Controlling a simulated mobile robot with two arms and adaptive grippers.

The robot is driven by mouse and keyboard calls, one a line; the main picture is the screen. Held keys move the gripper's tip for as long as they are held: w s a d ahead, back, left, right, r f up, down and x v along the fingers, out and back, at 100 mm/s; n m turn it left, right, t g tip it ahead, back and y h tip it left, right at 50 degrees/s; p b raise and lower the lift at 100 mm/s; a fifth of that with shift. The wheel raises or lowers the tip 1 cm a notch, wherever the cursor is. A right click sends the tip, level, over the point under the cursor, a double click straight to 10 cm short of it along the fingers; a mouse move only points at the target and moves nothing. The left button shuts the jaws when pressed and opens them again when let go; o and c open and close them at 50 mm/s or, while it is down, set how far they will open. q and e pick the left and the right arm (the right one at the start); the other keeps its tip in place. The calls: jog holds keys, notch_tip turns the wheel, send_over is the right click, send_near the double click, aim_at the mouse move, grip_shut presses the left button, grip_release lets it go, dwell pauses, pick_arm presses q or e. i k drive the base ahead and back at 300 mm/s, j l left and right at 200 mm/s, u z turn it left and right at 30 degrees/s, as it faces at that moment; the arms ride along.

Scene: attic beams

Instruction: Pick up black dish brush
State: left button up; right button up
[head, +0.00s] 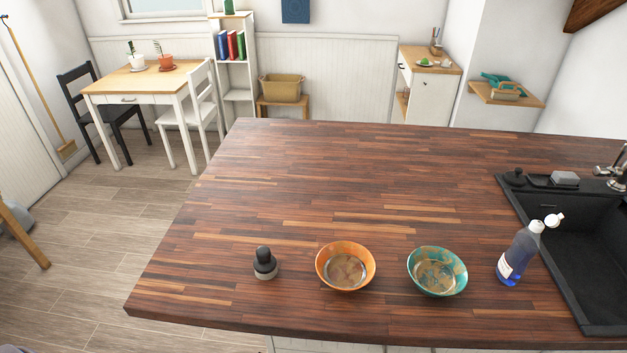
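A small black dish brush (265,262) with a rounded knob on top and a pale lower rim stands upright on the dark wooden countertop (330,190), near its front left. It stands apart from the orange bowl to its right. Neither of my grippers is in the head view.
Right of the brush are an orange bowl (345,267) and a teal bowl (437,271), both dirty inside, then a blue soap bottle (520,255). A black sink (580,260) with a faucet (613,168) is at the right. The counter behind the bowls is clear.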

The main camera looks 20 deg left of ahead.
aim_at(265, 264)
jog(key=u, duration=1.05)
